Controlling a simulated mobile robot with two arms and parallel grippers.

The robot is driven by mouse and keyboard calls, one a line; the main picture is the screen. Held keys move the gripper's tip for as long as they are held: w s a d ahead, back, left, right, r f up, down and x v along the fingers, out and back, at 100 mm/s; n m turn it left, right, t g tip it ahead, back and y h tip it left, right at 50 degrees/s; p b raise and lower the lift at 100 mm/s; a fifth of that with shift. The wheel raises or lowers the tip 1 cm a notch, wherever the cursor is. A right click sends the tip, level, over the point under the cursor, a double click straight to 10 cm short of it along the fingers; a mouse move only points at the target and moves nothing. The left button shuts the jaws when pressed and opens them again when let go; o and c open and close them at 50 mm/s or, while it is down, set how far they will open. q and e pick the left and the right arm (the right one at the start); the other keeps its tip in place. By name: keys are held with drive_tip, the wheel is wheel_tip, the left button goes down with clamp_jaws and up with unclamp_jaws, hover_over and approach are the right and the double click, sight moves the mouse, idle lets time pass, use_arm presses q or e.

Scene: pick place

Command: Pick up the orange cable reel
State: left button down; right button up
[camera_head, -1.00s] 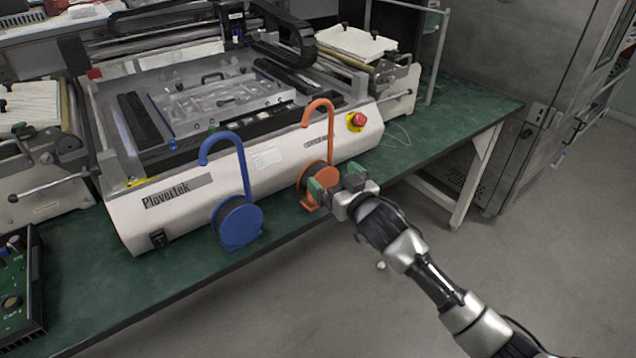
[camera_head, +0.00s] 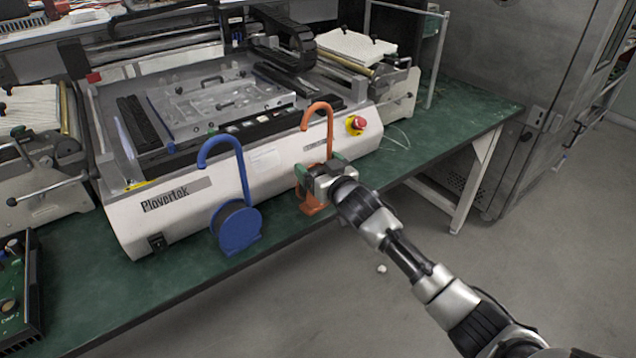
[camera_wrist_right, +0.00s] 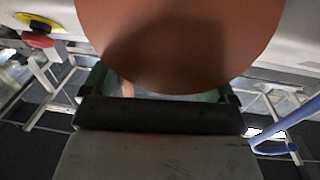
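The orange cable reel (camera_head: 330,128) stands upright on the green bench in front of the white machine, its tall hook rising above the disc. My right gripper (camera_head: 320,170) is at the reel's disc, its green fingers spread apart and covering much of it in the head view. In the right wrist view the orange disc (camera_wrist_right: 180,40) fills the upper middle, and the green fingers of the right gripper (camera_wrist_right: 160,90) show on both sides below it. I cannot tell whether the fingers touch the reel. My left gripper is not in view.
A blue cable reel (camera_head: 238,228) stands to the left on the green bench (camera_head: 150,290). The white machine (camera_head: 190,205) is close behind both reels. A dark device (camera_head: 15,300) sits at the far left. The bench's front edge is close, with open floor beyond.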

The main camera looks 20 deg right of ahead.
drive_tip(key=c, duration=0.9)
drive_tip(key=shift+r, duration=0.1)
drive_tip(key=shift+c, duration=1.1)
